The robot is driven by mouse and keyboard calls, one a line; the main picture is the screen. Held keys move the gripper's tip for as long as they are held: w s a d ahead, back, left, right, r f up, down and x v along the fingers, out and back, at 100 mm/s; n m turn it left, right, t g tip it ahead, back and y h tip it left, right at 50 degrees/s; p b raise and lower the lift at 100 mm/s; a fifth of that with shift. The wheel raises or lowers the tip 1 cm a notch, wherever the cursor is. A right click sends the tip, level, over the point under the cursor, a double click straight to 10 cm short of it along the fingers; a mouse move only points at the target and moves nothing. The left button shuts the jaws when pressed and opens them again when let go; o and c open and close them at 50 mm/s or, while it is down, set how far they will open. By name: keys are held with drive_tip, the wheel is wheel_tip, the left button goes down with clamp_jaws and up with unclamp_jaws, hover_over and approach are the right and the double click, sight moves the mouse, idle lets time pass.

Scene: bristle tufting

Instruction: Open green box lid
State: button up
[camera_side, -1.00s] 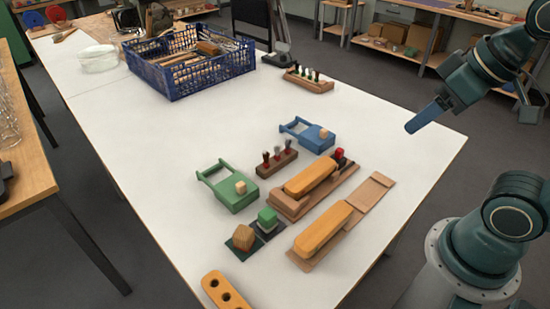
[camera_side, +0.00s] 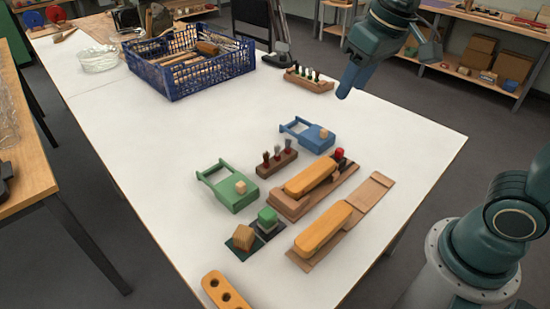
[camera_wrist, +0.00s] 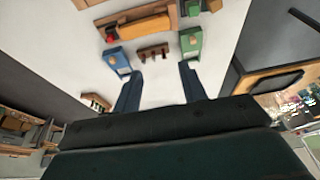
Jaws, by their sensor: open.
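The green box (camera_side: 235,195) sits on the white table, left of centre in the side view. The lid looks shut. The box also shows in the wrist view (camera_wrist: 191,42), beyond the fingers and to the upper right. My gripper (camera_side: 346,90) is in the air over the back right of the table, well apart from the green box. In the wrist view its two fingers (camera_wrist: 160,88) are spread, with nothing between them.
A blue box (camera_side: 312,137) with a similar knob stands between my gripper and the green box. A small brush rack (camera_side: 277,163), yellow brush blocks (camera_side: 322,228) and small cubes lie nearby. A blue crate (camera_side: 190,84) stands at the back. The table's middle left is clear.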

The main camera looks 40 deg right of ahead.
drive_tip(key=w+a+f+g, duration=0.1)
drive_tip(key=w+a+f, duration=0.2)
drive_tip(key=w, duration=0.3)
drive_tip(key=w+a+f+g, duration=0.1)
drive_tip(key=w+a+f, duration=0.15)
drive_tip(key=w, duration=0.35)
drive_tip(key=g, duration=0.2)
hover_over(240, 184)
wheel_tip(240, 184, down, 10)
drive_tip(key=f, duration=0.1)
drive_tip(key=shift+r, duration=0.25)
drive_tip(key=shift+f, duration=0.2)
wheel_tip(240, 184, down, 13)
drive_tip(key=shift+f, duration=0.2)
clamp_jaws()
